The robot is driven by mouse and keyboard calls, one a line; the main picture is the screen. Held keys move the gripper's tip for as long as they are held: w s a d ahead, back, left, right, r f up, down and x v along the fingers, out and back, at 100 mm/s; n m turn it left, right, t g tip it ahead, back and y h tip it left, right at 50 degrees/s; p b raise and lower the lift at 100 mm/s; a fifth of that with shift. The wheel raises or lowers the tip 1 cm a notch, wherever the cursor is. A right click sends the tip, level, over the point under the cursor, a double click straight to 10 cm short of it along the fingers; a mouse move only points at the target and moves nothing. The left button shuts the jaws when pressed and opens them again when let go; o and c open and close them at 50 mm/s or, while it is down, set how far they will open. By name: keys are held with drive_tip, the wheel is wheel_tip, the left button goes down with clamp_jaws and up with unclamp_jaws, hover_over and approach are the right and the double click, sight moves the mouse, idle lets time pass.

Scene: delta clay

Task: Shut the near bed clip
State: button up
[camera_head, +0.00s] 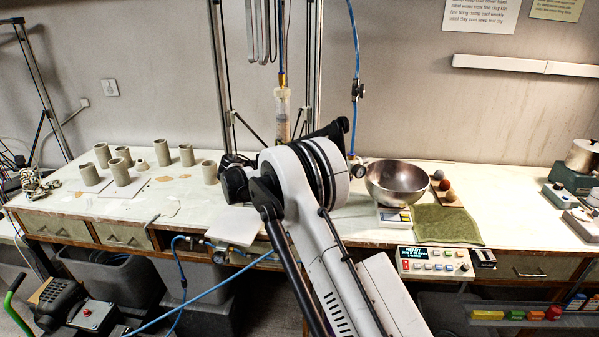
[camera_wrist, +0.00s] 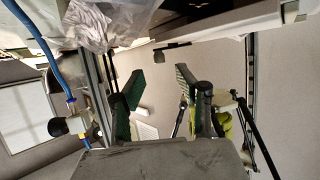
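I cannot pick out the near bed clip in either view. In the head view, my arm covers the middle of the clay printer, and its bed is hidden behind it. The printer's clay syringe (camera_head: 283,115) hangs above my arm between the metal uprights. In the wrist view my gripper (camera_wrist: 158,80) is open, its two green-padded fingers well apart with nothing between them. A small dark block (camera_wrist: 172,52) shows beyond the fingertips; I cannot tell what it is. My gripper cannot be made out in the head view.
A pale square plate (camera_head: 234,226) lies at the bench front, left of my arm. Several clay cups (camera_head: 120,171) stand further left. A metal bowl (camera_head: 397,183), green cloth (camera_head: 447,225) and control box (camera_head: 434,263) are to the right. A blue hose (camera_wrist: 45,45) runs at the wrist view's left.

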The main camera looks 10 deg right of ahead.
drive_tip(key=shift+p+x, duration=0.35)
drive_tip(key=shift+x, duration=2.65)
clamp_jaws()
